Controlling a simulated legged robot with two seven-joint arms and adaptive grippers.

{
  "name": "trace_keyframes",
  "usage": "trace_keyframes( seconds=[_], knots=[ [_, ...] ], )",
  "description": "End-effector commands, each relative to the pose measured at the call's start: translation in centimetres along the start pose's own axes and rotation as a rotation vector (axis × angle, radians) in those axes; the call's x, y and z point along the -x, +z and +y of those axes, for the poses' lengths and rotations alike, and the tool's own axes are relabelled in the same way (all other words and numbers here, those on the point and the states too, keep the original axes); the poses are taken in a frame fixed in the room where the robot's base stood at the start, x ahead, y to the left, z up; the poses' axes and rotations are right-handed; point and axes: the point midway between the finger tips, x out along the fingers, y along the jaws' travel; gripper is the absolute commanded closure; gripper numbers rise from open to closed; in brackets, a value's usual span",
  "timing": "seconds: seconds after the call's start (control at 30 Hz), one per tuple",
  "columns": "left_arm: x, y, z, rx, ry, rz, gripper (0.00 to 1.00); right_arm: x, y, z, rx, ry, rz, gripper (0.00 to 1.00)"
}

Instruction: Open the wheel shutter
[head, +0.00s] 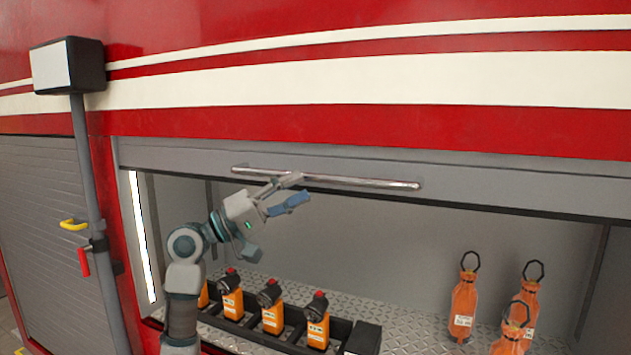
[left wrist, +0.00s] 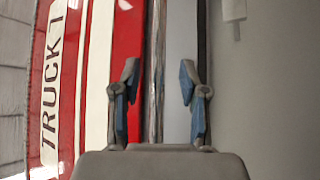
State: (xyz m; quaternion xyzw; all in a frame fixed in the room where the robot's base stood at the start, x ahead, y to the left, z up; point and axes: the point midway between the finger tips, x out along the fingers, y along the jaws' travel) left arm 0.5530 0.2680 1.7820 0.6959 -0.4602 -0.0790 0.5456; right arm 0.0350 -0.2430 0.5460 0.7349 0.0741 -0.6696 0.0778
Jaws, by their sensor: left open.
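The shutter (head: 480,192) above the open compartment is rolled up, with only a grey strip showing under the red body. Its long metal bar handle (head: 370,183) runs along that strip. My left gripper (head: 298,190) is at the left half of the bar, fingers pointing right, open. In the left wrist view the bar (left wrist: 154,70) runs lengthwise between the two spread blue-padded fingers (left wrist: 157,85). I cannot tell whether either finger touches it. My right gripper is not in view.
Orange devices (head: 272,318) stand in a black rack on the compartment's tread-plate floor. Orange bottle-like items with rings (head: 464,298) stand at the right. A grey post (head: 88,170) and a closed grey shutter (head: 40,220) are at the left.

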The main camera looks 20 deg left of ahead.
Motion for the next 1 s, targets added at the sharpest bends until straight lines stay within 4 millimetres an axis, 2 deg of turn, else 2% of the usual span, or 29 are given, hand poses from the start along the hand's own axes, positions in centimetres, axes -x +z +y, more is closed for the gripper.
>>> trace_keyframes(
  seconds=[0.1,0.33,0.9,1.0],
  knots=[
    [2.8,-0.1,-0.1,-0.001,-0.001,0.003,0.57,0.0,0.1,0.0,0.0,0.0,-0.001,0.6],
    [5.8,-0.1,-0.2,0.001,-0.001,0.001,0.57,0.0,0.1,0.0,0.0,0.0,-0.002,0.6],
    [6.2,0.0,-0.1,0.001,0.0,0.0,0.57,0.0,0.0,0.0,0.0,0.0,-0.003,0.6],
    [6.1,0.1,-1.1,-0.002,-0.015,-0.001,0.57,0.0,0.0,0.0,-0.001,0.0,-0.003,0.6]
  ],
)
